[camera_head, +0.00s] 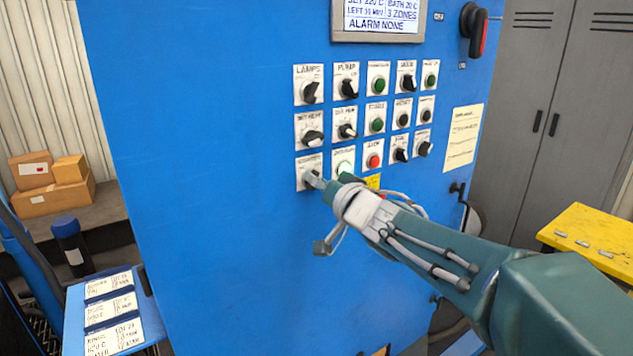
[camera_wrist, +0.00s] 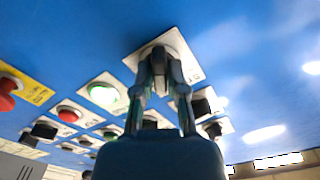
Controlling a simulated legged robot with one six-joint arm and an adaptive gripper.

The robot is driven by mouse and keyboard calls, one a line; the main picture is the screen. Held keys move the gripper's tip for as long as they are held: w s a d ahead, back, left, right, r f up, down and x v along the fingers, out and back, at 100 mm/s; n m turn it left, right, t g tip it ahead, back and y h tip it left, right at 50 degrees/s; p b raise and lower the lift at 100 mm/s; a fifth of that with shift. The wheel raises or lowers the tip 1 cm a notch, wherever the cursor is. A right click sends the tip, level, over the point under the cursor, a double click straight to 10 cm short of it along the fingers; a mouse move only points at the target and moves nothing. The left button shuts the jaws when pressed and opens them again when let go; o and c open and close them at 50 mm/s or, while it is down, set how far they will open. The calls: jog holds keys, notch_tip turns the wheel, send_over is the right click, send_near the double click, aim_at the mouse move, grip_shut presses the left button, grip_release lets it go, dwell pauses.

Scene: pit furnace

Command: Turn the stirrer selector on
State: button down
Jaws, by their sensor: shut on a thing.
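The stirrer selector (camera_head: 304,168) is the bottom-left switch on the blue panel, on a white plate whose label is too small to read surely. My gripper (camera_head: 314,180) reaches it from the lower right. In the wrist view my gripper (camera_wrist: 159,68) has its two fingertips closed around the selector's dark knob, in front of the white plate (camera_wrist: 188,58). The fingers hide most of the knob, so its pointer angle cannot be told.
A lit green-white button (camera_head: 344,163) sits just right of the selector, close to my gripper. A red button (camera_head: 374,161) is further right. More knobs fill the rows above. A display (camera_head: 378,16) reads "ALARM NONE". The panel's left side is bare.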

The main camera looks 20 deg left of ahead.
jog(key=c, duration=0.7)
grip_release()
jog(key=v, duration=1.2)
jog(key=shift+f, duration=0.1)
